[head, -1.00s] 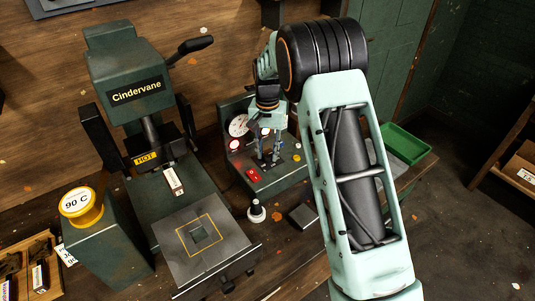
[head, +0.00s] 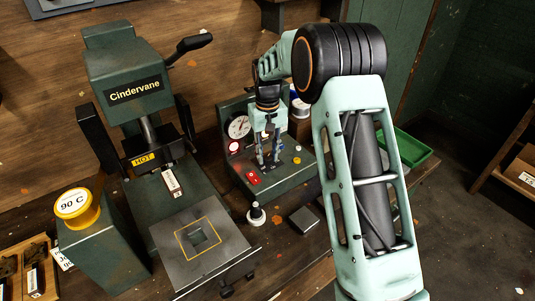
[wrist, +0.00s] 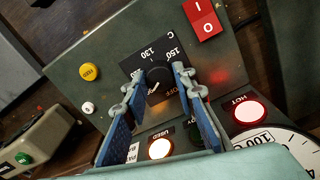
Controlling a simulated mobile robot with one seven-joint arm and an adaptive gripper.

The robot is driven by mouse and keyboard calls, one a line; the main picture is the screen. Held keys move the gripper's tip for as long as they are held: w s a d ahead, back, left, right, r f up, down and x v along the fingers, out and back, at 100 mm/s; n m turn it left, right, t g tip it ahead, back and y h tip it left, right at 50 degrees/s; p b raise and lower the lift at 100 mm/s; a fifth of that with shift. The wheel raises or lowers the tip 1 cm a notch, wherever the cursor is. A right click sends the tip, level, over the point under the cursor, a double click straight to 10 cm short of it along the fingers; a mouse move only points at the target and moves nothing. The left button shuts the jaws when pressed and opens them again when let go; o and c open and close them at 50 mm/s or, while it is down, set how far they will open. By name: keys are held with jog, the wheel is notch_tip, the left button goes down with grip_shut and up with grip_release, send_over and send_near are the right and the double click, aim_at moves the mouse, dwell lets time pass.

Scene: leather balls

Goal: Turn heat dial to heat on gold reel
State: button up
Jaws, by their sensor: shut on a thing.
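A gold reel (head: 77,204) with a white "90 C" label lies on top of a green box at the left in the head view. The black heat dial (wrist: 159,76) sits on a black plate marked 130, 150 and OFF in the wrist view. A small orange mark shows on the dial's lower edge. My gripper (wrist: 157,80) is shut on the dial, one blue-padded finger on each side. In the head view my gripper (head: 268,160) points down onto the control box, and its fingers hide the dial.
The control box (head: 285,183) carries a red I/O switch (wrist: 204,19), a yellow button (wrist: 89,72), a lit red HOT lamp (wrist: 249,112), a lit USED lamp (wrist: 160,148) and a gauge (head: 239,127). The Cindervane press (head: 135,92) stands to its left.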

aim_at(268, 157)
dwell(0.3)
jog(key=o, duration=1.2)
jog(key=shift+c, duration=0.2)
notch_tip(268, 157, up, 12)
